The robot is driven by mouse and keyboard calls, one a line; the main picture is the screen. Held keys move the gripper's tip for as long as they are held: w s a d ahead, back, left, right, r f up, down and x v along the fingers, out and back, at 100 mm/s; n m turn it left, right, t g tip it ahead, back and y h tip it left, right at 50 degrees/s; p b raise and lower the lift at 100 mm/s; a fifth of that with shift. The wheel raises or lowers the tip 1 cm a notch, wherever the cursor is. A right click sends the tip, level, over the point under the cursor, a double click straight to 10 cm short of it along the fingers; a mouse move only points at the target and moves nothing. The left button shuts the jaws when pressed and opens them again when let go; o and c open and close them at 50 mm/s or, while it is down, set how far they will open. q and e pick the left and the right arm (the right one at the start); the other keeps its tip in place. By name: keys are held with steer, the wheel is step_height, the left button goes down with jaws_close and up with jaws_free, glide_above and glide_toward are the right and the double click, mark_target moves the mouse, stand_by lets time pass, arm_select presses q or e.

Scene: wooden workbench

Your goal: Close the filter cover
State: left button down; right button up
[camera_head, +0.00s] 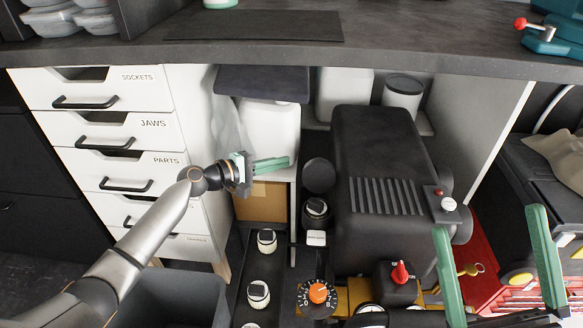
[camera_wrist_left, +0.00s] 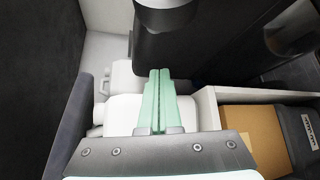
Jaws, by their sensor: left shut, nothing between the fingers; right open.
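A large dark machine (camera_head: 382,165) with a slotted side stands under the bench. A round dark disc (camera_head: 319,175), which may be the filter cover, is at its left end; I cannot tell how far open it is. My left gripper (camera_head: 285,163) is shut and empty, just left of the disc and apart from it in the picture. In the left wrist view its green fingers (camera_wrist_left: 159,76) are pressed together, below a dark cylindrical part (camera_wrist_left: 165,18). My right gripper (camera_head: 488,222) is open and empty at the lower right, in front of the machine's right end.
A dark slate panel (camera_head: 262,83) sits above a white container (camera_head: 270,123), with a cardboard box (camera_head: 262,201) below. White drawers (camera_head: 120,135) stand at left. An orange dial (camera_head: 318,292) and a red switch (camera_head: 400,272) are in front. The bench top (camera_head: 400,55) overhangs.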

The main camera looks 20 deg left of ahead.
mark_target(307, 163)
arm_select(q)
steer(key=x, duration=0.2)
steer(key=b+x, duration=0.1)
steer(key=x, duration=0.2)
steer(key=d+b+x, duration=0.1)
steer(key=x, duration=0.1)
steer(key=shift+s+d+r, duration=0.1)
steer(key=shift+s+r, duration=0.05)
steer(key=shift+s, duration=0.05)
steer(key=shift+s+d+r, duration=0.15)
steer(key=shift+s, duration=0.4)
steer(key=shift+s+d+r, duration=0.15)
steer(key=shift+s+r, duration=0.05)
steer(key=shift+s, duration=0.35)
